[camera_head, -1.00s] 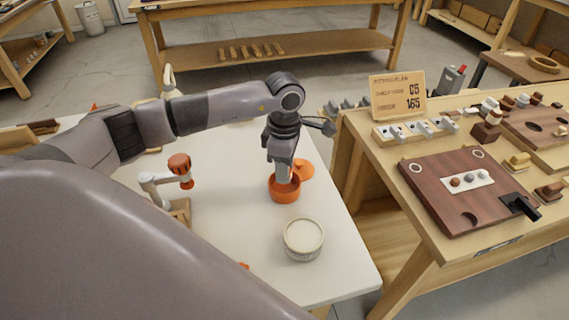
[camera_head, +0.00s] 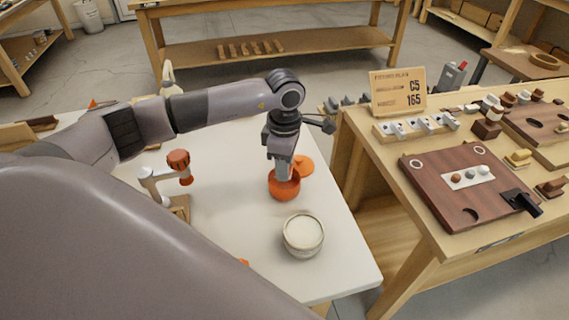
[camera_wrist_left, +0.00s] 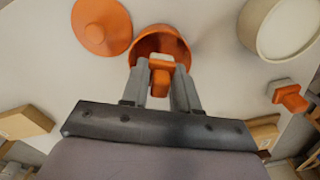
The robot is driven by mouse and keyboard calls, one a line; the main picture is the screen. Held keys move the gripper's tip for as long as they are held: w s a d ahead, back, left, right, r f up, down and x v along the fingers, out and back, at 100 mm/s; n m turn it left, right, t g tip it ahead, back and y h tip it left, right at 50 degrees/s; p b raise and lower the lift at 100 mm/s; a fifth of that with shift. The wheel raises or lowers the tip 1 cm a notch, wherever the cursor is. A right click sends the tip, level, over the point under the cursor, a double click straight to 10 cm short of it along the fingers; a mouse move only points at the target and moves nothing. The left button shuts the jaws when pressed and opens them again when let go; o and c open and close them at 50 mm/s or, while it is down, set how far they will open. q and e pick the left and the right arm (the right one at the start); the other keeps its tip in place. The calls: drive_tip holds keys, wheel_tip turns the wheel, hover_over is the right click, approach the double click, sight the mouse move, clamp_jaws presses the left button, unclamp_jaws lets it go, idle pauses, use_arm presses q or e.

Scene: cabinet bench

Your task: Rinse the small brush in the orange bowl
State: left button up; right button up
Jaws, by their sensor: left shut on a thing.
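The orange bowl (camera_head: 284,191) stands on the white table, and its rim and inside show in the left wrist view (camera_wrist_left: 178,47). My left gripper (camera_head: 285,172) points down over the bowl, its fingertips at or just inside the rim. In the left wrist view, the gripper (camera_wrist_left: 161,83) is shut on the small brush (camera_wrist_left: 160,82), which shows as an orange piece with a pale band between the fingers. The brush's lower end is hidden, so I cannot tell how deep it sits. My right gripper is not in view.
An orange disc (camera_head: 304,167) lies just behind the bowl. A round cream container (camera_head: 303,236) stands in front of it. A white and orange jointed piece (camera_head: 179,167) stands to the left. A wooden bench with fixtures (camera_head: 435,235) is at the right.

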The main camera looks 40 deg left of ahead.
use_arm(q)
drive_tip(key=shift+f+b, duration=0.5)
drive_tip(key=shift+f, duration=0.25)
drive_tip(key=shift+f+b, duration=0.3)
drive_tip(key=shift+f, duration=0.05)
drive_tip(key=shift+f+b, duration=0.4)
drive_tip(key=shift+f, duration=0.1)
drive_tip(key=shift+r, duration=0.2)
idle(0.4)
drive_tip(key=shift+f+b, duration=0.2)
drive_tip(key=shift+b, duration=0.2)
idle(2.1)
drive_tip(key=shift+r, duration=0.2)
idle(0.8)
drive_tip(key=shift+f, duration=0.2)
idle(0.6)
drive_tip(key=shift+r, duration=0.15)
idle(0.5)
